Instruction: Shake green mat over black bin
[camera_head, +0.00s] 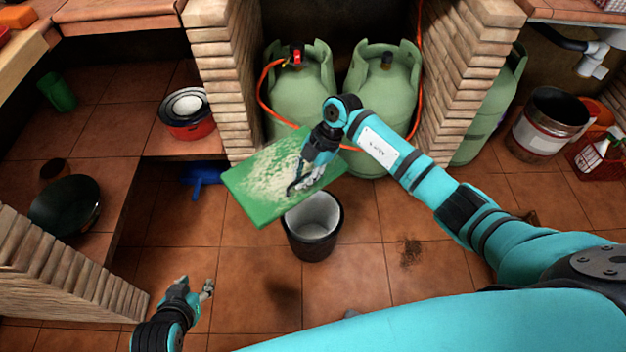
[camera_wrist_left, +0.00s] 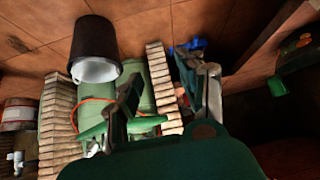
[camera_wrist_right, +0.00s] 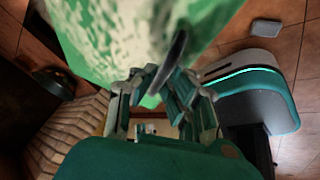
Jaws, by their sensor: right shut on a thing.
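The green mat (camera_head: 247,197) is a flat board with pale crumbs or powder spread over its middle. My right gripper (camera_head: 299,184) is shut on the mat near its right part; the mat is held in the air, tilted, over the black bin. It fills the top of the right wrist view (camera_wrist_right: 110,40). The black bin (camera_head: 308,243) stands on the tiled floor with a pale inside, and the mat's lower edge partly overlaps its rim. The bin also shows in the left wrist view (camera_wrist_left: 93,40). My left gripper (camera_head: 209,290) is open and empty, low at the left.
Green gas cylinders (camera_head: 384,95) with an orange hose stand behind the mat between brick pillars (camera_head: 222,80). A dark debris patch (camera_head: 411,252) lies on the floor to the right. A blue object (camera_head: 204,178) lies left of the mat.

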